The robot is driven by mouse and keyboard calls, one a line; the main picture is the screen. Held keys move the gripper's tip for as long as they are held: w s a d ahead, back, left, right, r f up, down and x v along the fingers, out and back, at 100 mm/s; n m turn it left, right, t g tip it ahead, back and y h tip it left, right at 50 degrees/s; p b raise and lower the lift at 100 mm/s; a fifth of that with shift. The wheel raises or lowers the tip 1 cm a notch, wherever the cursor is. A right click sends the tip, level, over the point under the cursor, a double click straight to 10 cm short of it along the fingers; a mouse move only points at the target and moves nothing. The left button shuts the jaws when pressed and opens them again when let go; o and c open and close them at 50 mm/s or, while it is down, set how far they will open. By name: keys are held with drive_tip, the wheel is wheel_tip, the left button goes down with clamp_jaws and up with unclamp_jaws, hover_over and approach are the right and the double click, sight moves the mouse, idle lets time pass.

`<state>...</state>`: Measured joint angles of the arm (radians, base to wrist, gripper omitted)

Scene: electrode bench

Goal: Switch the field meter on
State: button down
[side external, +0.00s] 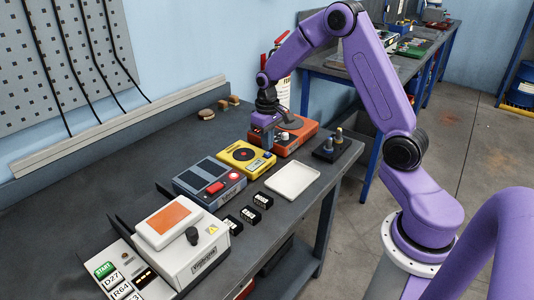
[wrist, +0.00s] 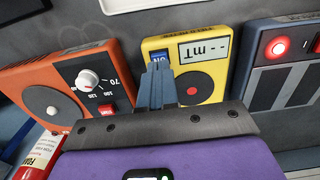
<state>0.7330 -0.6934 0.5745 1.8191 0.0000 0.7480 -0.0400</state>
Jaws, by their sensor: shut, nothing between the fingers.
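The field meter (side external: 246,159) is a yellow box between the orange and grey devices on the bench. In the wrist view the field meter (wrist: 203,85) shows a red dot on a black disc and a display (wrist: 204,49) reading dashes and "mT". Its blue switch (wrist: 158,56) carries an upside-down "ON" label and sits in the corner beside the display. My gripper (wrist: 157,68) is shut and empty, its fingertips right at the switch and covering part of it. Whether they touch it I cannot tell. In the side view my gripper (side external: 267,145) is over the meter's far end.
An orange hotplate-like device (wrist: 45,75) with a white knob stands close on one side. A grey device (wrist: 275,88) with a lit red lamp stands on the other. A white tray (side external: 293,181), small black blocks (side external: 250,214) and a dark holder (side external: 331,150) lie nearby.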

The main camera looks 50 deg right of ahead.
sight(267, 153)
drive_tip(key=shift+f, duration=0.95)
idle(0.7)
drive_tip(key=shift+r, duration=3)
